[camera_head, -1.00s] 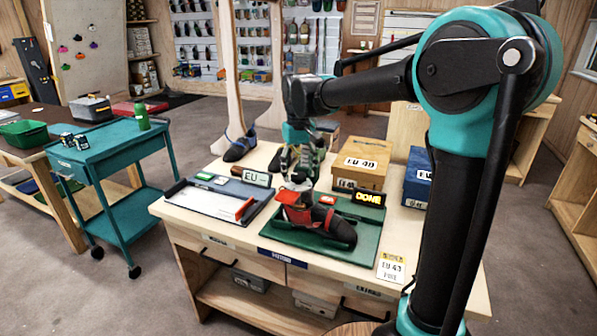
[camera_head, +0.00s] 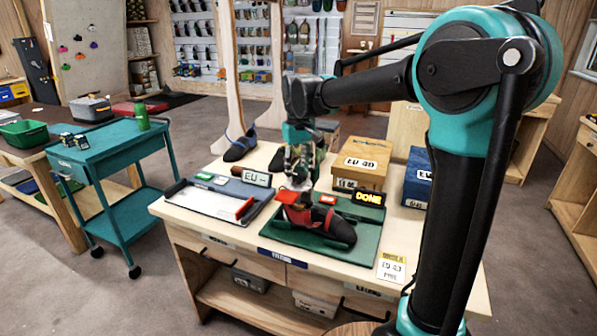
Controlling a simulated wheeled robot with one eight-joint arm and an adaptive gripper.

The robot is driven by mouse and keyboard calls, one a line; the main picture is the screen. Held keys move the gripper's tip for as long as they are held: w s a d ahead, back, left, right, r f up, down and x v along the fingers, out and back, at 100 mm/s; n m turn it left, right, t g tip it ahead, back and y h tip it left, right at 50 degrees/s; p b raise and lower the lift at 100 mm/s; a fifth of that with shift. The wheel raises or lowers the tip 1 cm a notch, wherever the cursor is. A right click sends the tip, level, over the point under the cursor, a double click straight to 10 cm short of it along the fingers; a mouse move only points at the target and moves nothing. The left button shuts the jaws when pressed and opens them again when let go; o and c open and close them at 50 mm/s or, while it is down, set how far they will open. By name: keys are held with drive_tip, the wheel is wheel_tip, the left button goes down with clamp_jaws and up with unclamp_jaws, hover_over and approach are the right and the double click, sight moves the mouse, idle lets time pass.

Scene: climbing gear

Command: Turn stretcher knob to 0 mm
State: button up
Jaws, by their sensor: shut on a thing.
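The stretcher stands on a green base (camera_head: 285,237) on the workbench, with a black and red climbing shoe (camera_head: 330,223) on it. A red part (camera_head: 288,196) shows at the shoe's heel end, just under my gripper; I cannot tell clearly whether it is the knob. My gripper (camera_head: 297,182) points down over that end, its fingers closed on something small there. The fingers hide most of what they hold. A black display (camera_head: 368,198) on the base shows yellow letters that look like "DONE". No millimetre scale is readable.
A grey measuring board (camera_head: 215,203) with an "EU –" display (camera_head: 257,178) lies left of the stretcher. An orange-brown box (camera_head: 361,165) and a blue box (camera_head: 417,180) stand behind and right. A price card (camera_head: 391,267) is at the front edge.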

drive_tip(key=n, duration=0.3)
drive_tip(key=shift+n, duration=0.4)
drive_tip(key=n, duration=0.4)
drive_tip(key=shift+n, duration=0.3)
drive_tip(key=n, duration=0.4)
drive_tip(key=shift+n, duration=2.4)
drive_tip(key=o, duration=1.2)
drive_tip(key=shift+c, duration=0.2)
